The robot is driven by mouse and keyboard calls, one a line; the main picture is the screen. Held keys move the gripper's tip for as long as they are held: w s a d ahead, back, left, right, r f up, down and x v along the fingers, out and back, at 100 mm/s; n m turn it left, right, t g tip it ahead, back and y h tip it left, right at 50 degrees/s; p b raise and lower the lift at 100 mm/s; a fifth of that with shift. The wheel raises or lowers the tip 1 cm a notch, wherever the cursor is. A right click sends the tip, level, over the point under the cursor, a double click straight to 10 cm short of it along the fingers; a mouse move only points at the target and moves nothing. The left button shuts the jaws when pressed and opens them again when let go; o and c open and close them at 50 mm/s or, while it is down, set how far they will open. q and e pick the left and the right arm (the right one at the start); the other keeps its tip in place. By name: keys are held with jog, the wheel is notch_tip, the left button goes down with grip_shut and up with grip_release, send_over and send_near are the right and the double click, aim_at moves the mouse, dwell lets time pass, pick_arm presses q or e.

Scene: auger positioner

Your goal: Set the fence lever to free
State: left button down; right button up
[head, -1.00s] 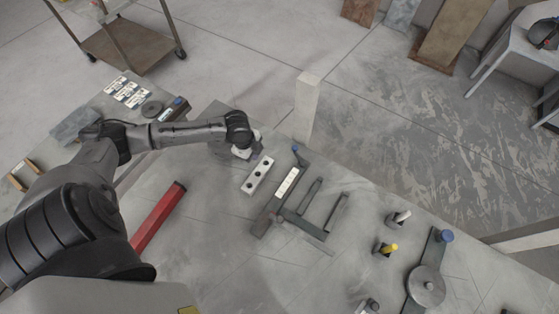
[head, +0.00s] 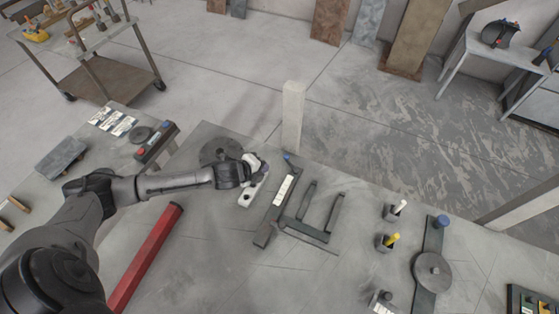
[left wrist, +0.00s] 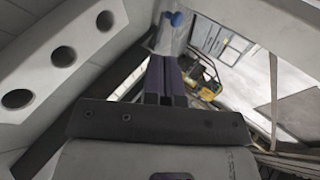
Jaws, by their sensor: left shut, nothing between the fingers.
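A dark lever with a blue tip (head: 286,157) sits at the far end of a dark bar with a white label strip (head: 283,190); I take it for the fence lever. A blue knob (left wrist: 176,18), apparently its tip, shows just beyond my fingertips in the left wrist view. My left gripper (head: 260,165) is over the far part of the pale block with holes, to the left of the lever and apart from it. Its dark fingers (left wrist: 166,75) are together and empty. Which marked position the lever points to is too small to read. My right gripper is not in view.
The pale block (left wrist: 62,56) lies close on the left in the wrist view. A dark bracket frame (head: 310,233) lies right of the labelled bar. A red bar (head: 145,258) lies left. A pale post (head: 292,115) rises behind the bench. Yellow (head: 392,241) and white pegs stand at right.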

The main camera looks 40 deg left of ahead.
pick_arm(q)
jog(key=b, duration=0.1)
send_near(286, 160)
jog(key=x, duration=0.4)
jog(key=shift+w+f, duration=0.2)
jog(key=shift+w, duration=0.15)
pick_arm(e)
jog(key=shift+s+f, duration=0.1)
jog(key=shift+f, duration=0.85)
pick_arm(q)
jog(key=shift+w+f+b, duration=0.15)
jog(key=shift+w+b, duration=0.15)
jog(key=shift+w, duration=0.25)
jog(key=shift+w+a+p, duration=0.15)
jog(key=shift+w+p, duration=0.25)
jog(key=shift+p, duration=0.2)
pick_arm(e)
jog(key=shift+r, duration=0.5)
pick_arm(q)
jog(key=shift+w+p, duration=0.65)
jog(key=shift+p, duration=0.05)
jog(key=shift+w+p, duration=0.65)
jog(key=shift+w, duration=0.7)
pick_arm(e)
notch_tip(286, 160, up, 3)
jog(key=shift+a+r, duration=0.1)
pick_arm(q)
jog(key=shift+w+d, duration=0.1)
jog(key=shift+d, duration=0.2)
